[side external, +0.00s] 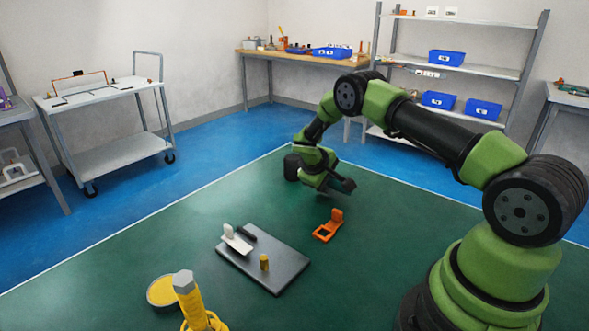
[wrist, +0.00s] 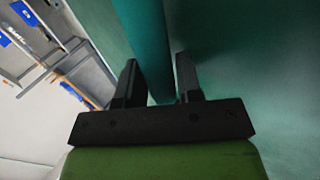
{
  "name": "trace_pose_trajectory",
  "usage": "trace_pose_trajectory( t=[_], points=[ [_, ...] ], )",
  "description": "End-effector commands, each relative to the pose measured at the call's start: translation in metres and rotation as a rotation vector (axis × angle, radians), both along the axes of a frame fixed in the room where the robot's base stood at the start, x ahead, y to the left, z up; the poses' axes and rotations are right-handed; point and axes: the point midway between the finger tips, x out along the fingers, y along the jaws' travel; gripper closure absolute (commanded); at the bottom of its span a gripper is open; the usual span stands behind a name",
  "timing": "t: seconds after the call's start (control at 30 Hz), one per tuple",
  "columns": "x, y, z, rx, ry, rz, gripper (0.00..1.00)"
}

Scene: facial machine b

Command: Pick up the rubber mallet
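I cannot pick out a rubber mallet with certainty in either view. In the side view, a white piece with a rounded white knob (side external: 236,240) and a short black bar (side external: 247,233) lie at the far left edge of a dark grey plate (side external: 272,257). My gripper (side external: 345,186) is above the green mat, beyond the plate and the orange bracket. In the wrist view, my gripper's two black fingers (wrist: 159,80) are apart with nothing between them.
An orange bracket (side external: 328,226) sits right of the plate. A yellow round disc (side external: 162,291) and a yellow post with a grey hexagonal top (side external: 187,295) are at the front left. The green mat (side external: 130,258) is bare at left. A cart, bench and shelves stand beyond.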

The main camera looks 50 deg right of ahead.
Motion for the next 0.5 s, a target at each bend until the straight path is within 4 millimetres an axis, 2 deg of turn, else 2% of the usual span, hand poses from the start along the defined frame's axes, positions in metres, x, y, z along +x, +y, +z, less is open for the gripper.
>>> trace_pose_trajectory(
  t=[0.2,0.23,0.37,0.5],
  points=[
    [0.0,-0.0008,-0.0014,0.0,0.001,0.001,0.67],
    [0.0,-0.0007,-0.0014,0.0,0.001,0.001,0.7],
    [0.0,-0.0006,-0.0012,0.0,0.001,0.001,0.99],
    [0.0007,-0.0007,-0.0004,-0.001,-0.002,0.0,0.99]
  ],
)
